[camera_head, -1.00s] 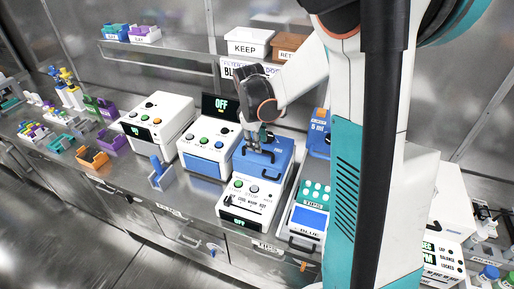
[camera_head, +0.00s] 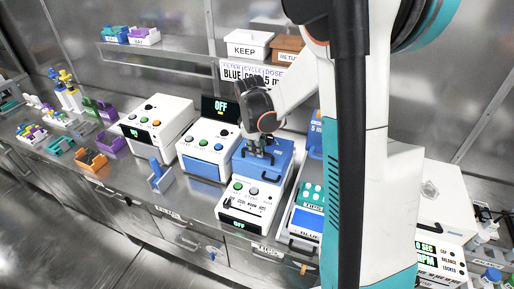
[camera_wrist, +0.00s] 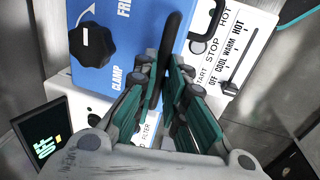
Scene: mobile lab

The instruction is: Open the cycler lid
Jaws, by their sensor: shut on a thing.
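The cycler is a white box (camera_head: 236,213) with a blue lid (camera_head: 281,160) on its rear part; the lid looks closed. In the wrist view the blue lid (camera_wrist: 112,72) carries a black knob (camera_wrist: 93,46) with a white pointer, marked CLAMP and FREE. A black bar handle (camera_wrist: 179,28) rises from the lid. My gripper (camera_wrist: 164,75) is shut on this handle, which runs between its fingers. In the head view my gripper (camera_head: 259,151) points down onto the lid and partly hides it.
A white and blue machine (camera_head: 207,146) with an OFF screen (camera_head: 220,109) stands close to the left. A blue stand (camera_head: 160,177) is at the front left. A shelf with a KEEP box (camera_head: 248,45) is behind.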

